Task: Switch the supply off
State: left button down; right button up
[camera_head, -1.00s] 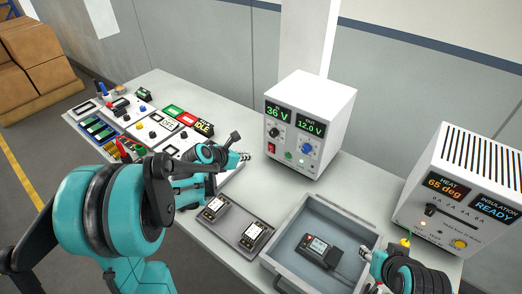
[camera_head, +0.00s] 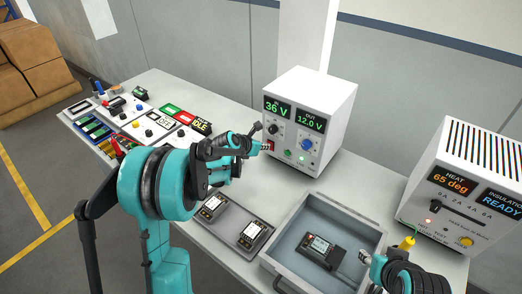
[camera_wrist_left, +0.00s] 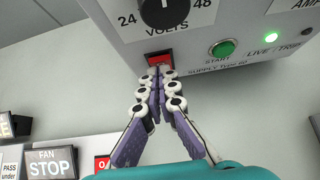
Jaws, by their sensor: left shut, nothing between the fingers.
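The supply (camera_head: 309,122) is a white box with green displays reading 36 V and 12.0 V. Its red switch (camera_wrist_left: 160,58) sits low on the front, below the volts knob (camera_wrist_left: 165,8). A green start button (camera_wrist_left: 223,47) and a lit green lamp (camera_wrist_left: 271,38) are right of it. My left gripper (camera_head: 266,147) is shut and empty, its fingertips at the red switch and covering part of it. In the left wrist view the tips overlap the switch's lower edge; I cannot tell whether they touch. My right gripper (camera_head: 371,256) is at the grey tray's right side; its fingers are too small to judge.
A grey tray (camera_head: 341,213) with a dark device (camera_head: 320,250) stands in front of the supply. A white heat and insulation tester (camera_head: 466,190) is at the right. Control panels (camera_head: 150,125) fill the table's left part.

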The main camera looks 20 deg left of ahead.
pick_arm(q)
jog(key=shift+w+d+r, duration=0.1)
jog(key=shift+w+r, duration=0.1)
jog(key=shift+w, duration=0.15)
pick_arm(e)
jog(key=shift+r, duration=0.1)
pick_arm(q)
jog(key=shift+r+p, duration=0.6)
jog(key=shift+r, duration=0.2)
pick_arm(e)
jog(key=shift+r, duration=0.5)
pick_arm(q)
jog(key=shift+s, duration=0.1)
